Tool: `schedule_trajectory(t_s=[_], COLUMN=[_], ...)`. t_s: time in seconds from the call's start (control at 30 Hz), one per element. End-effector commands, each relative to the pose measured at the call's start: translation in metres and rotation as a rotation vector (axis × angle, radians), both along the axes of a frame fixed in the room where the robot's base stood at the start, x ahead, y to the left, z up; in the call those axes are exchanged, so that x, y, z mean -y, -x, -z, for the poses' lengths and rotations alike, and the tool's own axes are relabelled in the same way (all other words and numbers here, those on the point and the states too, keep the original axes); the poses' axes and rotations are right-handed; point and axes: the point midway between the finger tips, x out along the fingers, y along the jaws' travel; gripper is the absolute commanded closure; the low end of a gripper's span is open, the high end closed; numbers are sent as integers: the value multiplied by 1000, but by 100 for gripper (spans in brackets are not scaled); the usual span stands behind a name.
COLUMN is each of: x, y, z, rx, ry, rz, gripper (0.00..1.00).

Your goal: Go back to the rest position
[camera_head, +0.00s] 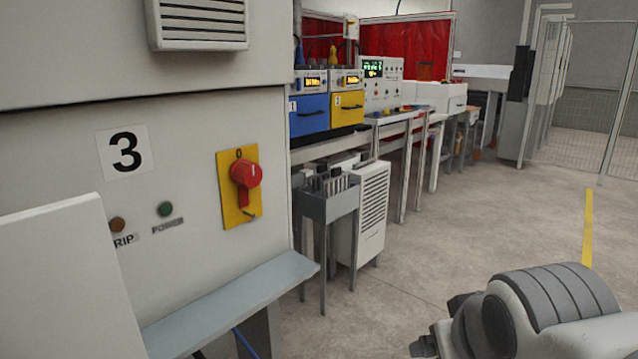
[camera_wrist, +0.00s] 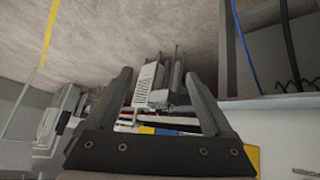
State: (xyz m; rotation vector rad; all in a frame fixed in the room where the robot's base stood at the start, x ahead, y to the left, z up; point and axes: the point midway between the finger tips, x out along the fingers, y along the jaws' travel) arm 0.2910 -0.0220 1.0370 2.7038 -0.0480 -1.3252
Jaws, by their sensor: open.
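My gripper (camera_wrist: 160,95) shows in the wrist view with its two dark fingers apart and nothing between them. The wrist picture is upside down, with the floor at the top. In the head view part of my arm shows at the bottom right, and the gripper's fingers are not seen there. A large grey cabinet (camera_head: 60,150) marked 3 stands close on the left, with a red rotary switch (camera_head: 245,173) on a yellow plate.
A grey shelf (camera_head: 230,300) juts out from the cabinet. Beyond it are a grey stand (camera_head: 328,205), a white vented unit (camera_head: 372,210), and a bench with blue (camera_head: 309,114) and yellow (camera_head: 347,108) boxes. The floor (camera_head: 480,225) is open to the right, up to a mesh fence (camera_head: 590,100).

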Motion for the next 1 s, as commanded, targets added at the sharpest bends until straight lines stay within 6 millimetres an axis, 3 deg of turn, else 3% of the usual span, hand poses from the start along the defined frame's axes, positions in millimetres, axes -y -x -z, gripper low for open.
schedule_trajectory(t_s=[0.13, 0.2, 0.6, 0.8, 1.0], x=[-26, -23, -23, -22, -22], y=[50, 45, 45, 45, 45], z=[19, -12, -107, -128, -130], rx=[-181, -170, -168, -168, -168], ry=[-143, -132, -129, -128, -128], rz=[42, 41, 40, 40, 40], gripper=[14, 14, 14, 14, 14])
